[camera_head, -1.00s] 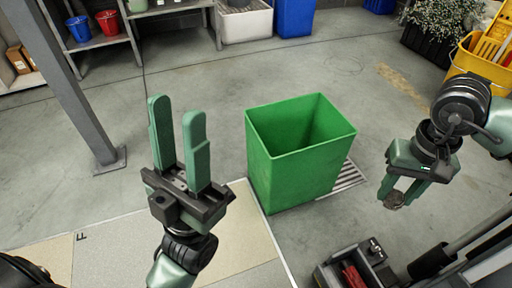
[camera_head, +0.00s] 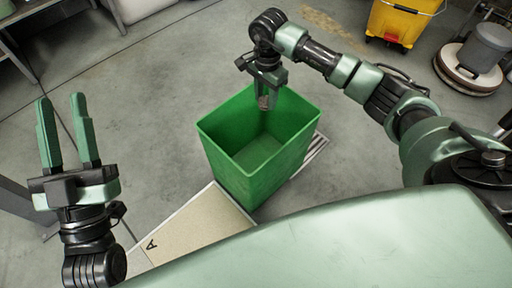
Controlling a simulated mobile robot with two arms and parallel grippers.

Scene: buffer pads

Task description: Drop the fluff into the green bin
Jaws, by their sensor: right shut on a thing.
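The green bin (camera_head: 232,172) stands on the floor in the middle of the view, its open top facing up and its inside looking empty. My left gripper (camera_head: 63,130) is open and empty at the left, fingers pointing up the picture, well apart from the bin.
A beige board (camera_head: 195,228) lies on the floor in front of the bin, and a floor grate (camera_head: 312,150) lies at its right. A yellow mop bucket (camera_head: 400,22) and a round floor machine (camera_head: 478,62) stand at the top right. Open floor lies left of the bin.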

